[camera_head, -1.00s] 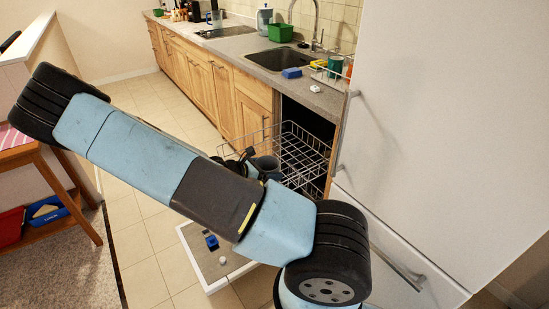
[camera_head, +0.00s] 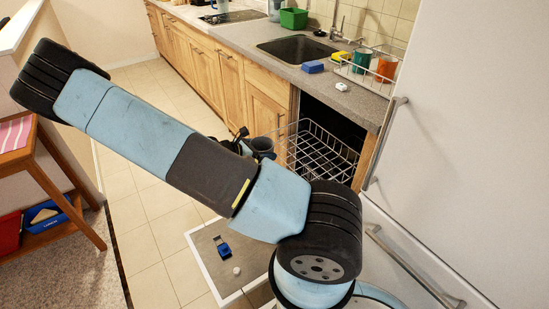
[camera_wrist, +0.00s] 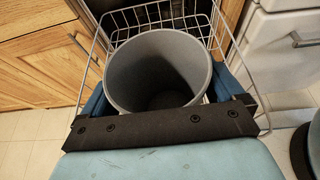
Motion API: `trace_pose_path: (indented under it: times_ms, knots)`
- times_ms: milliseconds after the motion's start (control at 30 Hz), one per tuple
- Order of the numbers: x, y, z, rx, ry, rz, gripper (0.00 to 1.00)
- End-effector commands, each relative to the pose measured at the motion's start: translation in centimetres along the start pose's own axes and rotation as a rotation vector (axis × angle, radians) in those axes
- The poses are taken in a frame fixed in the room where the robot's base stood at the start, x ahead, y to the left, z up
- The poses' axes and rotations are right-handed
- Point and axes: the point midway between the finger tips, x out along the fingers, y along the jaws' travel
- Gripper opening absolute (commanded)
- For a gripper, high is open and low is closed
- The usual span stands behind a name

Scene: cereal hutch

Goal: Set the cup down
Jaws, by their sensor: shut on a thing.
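The cup (camera_wrist: 160,62) is grey, and its open mouth faces my wrist camera. My gripper (camera_wrist: 159,88) is shut on it, with a blue finger at each side. In the head view the cup (camera_head: 262,145) is small and dark, beside the left edge of the pulled-out dishwasher rack (camera_head: 318,155). My own arm hides part of the gripper (camera_head: 246,143) there. In the wrist view the wire rack (camera_wrist: 152,20) shows behind the cup and on both sides. I cannot tell whether the cup touches the rack, and its base is hidden.
The dishwasher door (camera_head: 212,246) lies open low down, with a blue dispenser (camera_head: 222,248). A counter (camera_head: 270,50) with a sink runs above. An orange cup (camera_head: 387,68) and a teal cup (camera_head: 362,61) stand in a dish rack. A tall white cabinet (camera_head: 470,130) stands on the right.

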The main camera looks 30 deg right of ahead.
Motion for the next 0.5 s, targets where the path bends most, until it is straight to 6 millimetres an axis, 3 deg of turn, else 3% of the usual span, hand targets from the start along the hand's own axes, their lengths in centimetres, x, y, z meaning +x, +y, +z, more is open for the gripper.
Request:
trace_pose_path:
  times_ms: [333, 500]
  knots:
    - [5.3, 5.8, -1.2, 0.008, -0.001, -0.017, 0.64]
    - [7.4, 7.8, -3.3, 0.007, 0.0, -0.018, 0.64]
